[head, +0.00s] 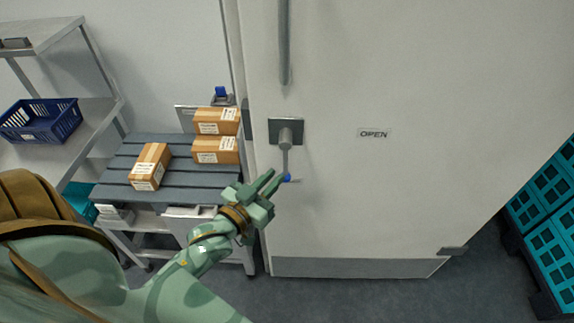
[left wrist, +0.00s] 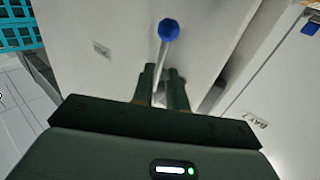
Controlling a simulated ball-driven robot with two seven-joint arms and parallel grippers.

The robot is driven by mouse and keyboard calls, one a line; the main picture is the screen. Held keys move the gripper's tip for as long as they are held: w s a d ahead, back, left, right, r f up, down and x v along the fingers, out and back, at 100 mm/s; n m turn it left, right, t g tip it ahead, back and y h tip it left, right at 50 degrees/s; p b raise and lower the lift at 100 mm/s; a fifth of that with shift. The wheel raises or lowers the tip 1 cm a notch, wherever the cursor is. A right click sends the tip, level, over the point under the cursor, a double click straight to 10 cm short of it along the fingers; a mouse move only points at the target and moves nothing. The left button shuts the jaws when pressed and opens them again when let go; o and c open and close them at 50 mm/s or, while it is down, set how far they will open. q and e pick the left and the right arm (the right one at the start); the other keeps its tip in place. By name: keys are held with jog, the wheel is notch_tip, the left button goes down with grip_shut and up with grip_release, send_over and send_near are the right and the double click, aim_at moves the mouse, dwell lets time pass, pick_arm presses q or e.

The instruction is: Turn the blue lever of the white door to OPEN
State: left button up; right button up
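The white door (head: 330,215) fills the middle of the head view. The OPEN label (head: 374,134) is on the door to the right of the hub. My left gripper (head: 275,181) is open at the lower end of the lever, just left of the blue tip. In the left wrist view, the lever's rod runs between the two fingers (left wrist: 161,76), with the blue tip (left wrist: 168,29) beyond them. Contact cannot be told. My right gripper is out of view.
A slatted table (head: 175,180) with several cardboard boxes (head: 215,150) stands left of the door. A blue crate (head: 40,122) sits on a metal shelf at far left. Teal crates (head: 548,190) are stacked at right. A vertical bar handle (head: 284,45) is above the lever.

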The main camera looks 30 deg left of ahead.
aim_at(284, 167)
pick_arm(q)
jog(key=w, duration=0.6)
jog(key=shift+b, duration=0.3)
grip_shut()
